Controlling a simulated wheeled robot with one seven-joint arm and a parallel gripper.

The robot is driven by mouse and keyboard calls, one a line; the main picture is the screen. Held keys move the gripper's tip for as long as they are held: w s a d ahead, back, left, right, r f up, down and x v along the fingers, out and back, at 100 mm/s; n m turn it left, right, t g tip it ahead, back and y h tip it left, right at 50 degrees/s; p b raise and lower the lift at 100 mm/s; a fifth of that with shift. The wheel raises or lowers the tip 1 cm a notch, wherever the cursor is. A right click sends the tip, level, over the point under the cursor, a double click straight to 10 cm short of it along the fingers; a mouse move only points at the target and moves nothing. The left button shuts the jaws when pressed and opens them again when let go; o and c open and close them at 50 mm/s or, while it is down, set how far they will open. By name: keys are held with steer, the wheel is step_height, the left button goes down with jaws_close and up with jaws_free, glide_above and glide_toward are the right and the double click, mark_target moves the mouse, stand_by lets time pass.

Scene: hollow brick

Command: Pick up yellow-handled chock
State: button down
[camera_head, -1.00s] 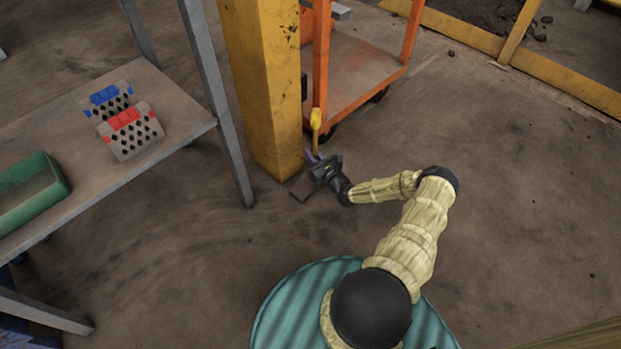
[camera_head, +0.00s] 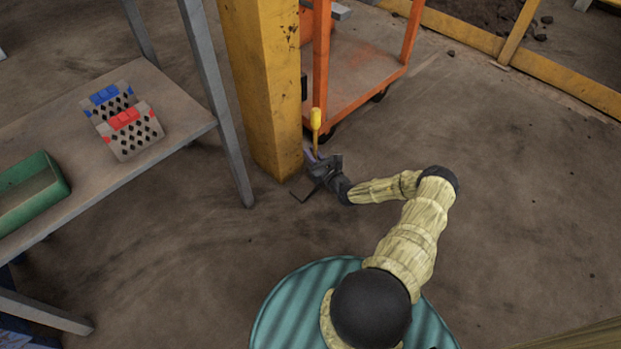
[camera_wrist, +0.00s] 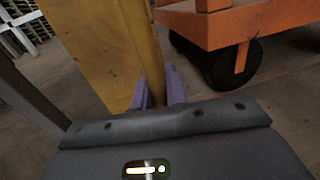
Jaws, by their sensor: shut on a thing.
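The yellow handle of the chock (camera_head: 316,119) stands upright just beyond my gripper in the head view, with a thin stem below it. My gripper (camera_head: 311,154) is shut on the chock, beside the foot of the yellow post. The purple fingers of my gripper (camera_wrist: 160,90) show in the wrist view with a narrow gap between them. What lies in that gap is hard to make out against the yellow post. The chock's body is not clearly visible; a dark thin-edged shape below the gripper is too small to identify.
A yellow post (camera_head: 263,90) stands close behind my gripper. An orange cart (camera_head: 350,80) is just beyond it. The floor at right is clear.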

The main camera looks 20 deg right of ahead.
steer(key=shift+a, duration=0.1)
steer(key=shift+r, duration=0.1)
step_height(320, 180, up, 10)
steer(key=p, duration=0.7)
steer(key=shift+p, duration=0.4)
steer(key=shift+w, duration=0.1)
